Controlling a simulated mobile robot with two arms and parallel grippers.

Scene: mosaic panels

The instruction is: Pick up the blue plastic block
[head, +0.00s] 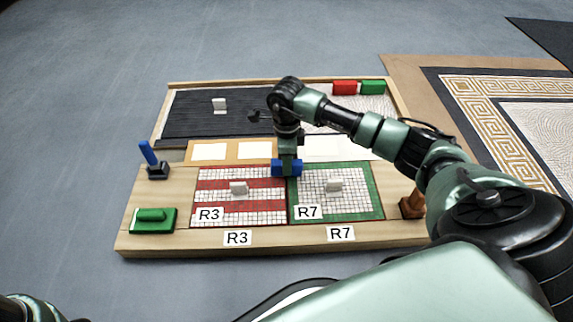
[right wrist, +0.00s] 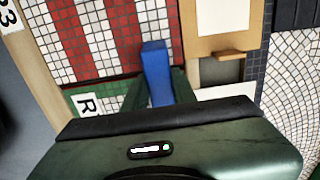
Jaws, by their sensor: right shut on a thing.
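The blue plastic block (head: 278,168) is at the top edge of the mosaic panels, where the red-striped and green-bordered panels meet. My right gripper (head: 287,163) points down over it and is shut on it. In the right wrist view the blue block (right wrist: 157,72) stands out between the green fingers of my right gripper (right wrist: 158,88). I cannot tell whether the block touches the board. Part of the block is hidden by the gripper. My left gripper does not show; only a bit of my left arm is at the bottom left corner in the head view.
The red-striped panel (head: 212,184) and green-bordered panel (head: 374,196) each bear a pale knob. Red (head: 344,87) and green (head: 373,87) blocks lie at the back right. A blue-handled tool (head: 148,153) stands left, above a green float (head: 152,218). A patterned rug (head: 480,90) lies right.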

